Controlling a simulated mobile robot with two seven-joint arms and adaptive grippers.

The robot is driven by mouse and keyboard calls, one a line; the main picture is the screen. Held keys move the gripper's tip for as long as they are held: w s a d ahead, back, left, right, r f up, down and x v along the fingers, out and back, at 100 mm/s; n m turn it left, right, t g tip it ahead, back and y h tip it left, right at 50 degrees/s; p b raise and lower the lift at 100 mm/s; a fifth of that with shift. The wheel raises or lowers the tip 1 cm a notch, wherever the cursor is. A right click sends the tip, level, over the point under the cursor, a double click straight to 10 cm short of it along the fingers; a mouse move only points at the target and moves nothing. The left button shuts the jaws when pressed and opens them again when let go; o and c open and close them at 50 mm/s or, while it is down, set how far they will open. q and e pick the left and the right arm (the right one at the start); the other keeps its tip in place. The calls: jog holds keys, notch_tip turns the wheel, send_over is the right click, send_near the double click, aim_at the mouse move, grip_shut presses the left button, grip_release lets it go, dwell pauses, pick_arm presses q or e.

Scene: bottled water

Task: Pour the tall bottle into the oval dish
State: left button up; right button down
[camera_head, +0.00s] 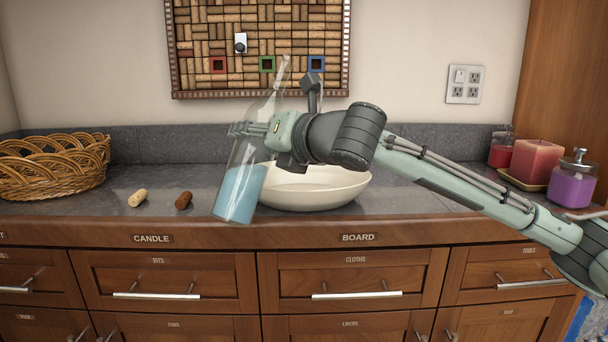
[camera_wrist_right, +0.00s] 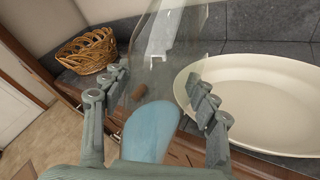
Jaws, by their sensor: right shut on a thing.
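The tall bottle (camera_head: 240,187) is clear glass with light blue liquid in its lower part. It leans with its neck to the upper right. My right gripper (camera_head: 250,130) is shut around the bottle's middle; its two fingers show on either side of the glass in the right wrist view (camera_wrist_right: 160,95). The liquid end of the bottle (camera_wrist_right: 150,130) shows there too. The oval dish (camera_head: 318,190) is cream white and stands on the counter, just right of the bottle and partly hidden by my gripper. It also shows in the right wrist view (camera_wrist_right: 262,100). My left gripper is not in view.
A wicker basket (camera_head: 52,170) stands at the left of the counter. Candles (camera_head: 535,163) and a purple jar (camera_head: 573,183) stand at the right. A cork board (camera_head: 257,45) hangs on the wall behind.

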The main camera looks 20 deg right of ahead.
aim_at(243, 173)
jog(key=shift+s+a+f+m+g, duration=0.15)
jog(key=shift+a+f+m+g, duration=0.15)
jog(key=shift+m, duration=0.2)
jog(key=shift+s+a+f+m, duration=0.4)
jog(key=shift+a+m, duration=0.05)
jog(key=shift+m, duration=0.15)
jog(key=shift+s+a+f+m+g+y, duration=0.2)
jog(key=shift+f+m+g+y, duration=0.1)
jog(key=shift+f+g+y, duration=0.1)
jog(key=shift+s+a+f, duration=0.15)
jog(key=shift+a, duration=0.1)
jog(key=shift+f+m, duration=0.2)
jog(key=shift+m, duration=0.1)
jog(key=shift+a+f, duration=0.1)
jog(key=shift+s+a+f+m+g+y, duration=0.2)
jog(key=shift+s+f+m+g+y, duration=0.1)
jog(key=shift+f+m, duration=0.1)
jog(key=shift+f, duration=0.15)
jog(key=shift+a+f+m, duration=0.1)
jog(key=shift+f+m, duration=0.2)
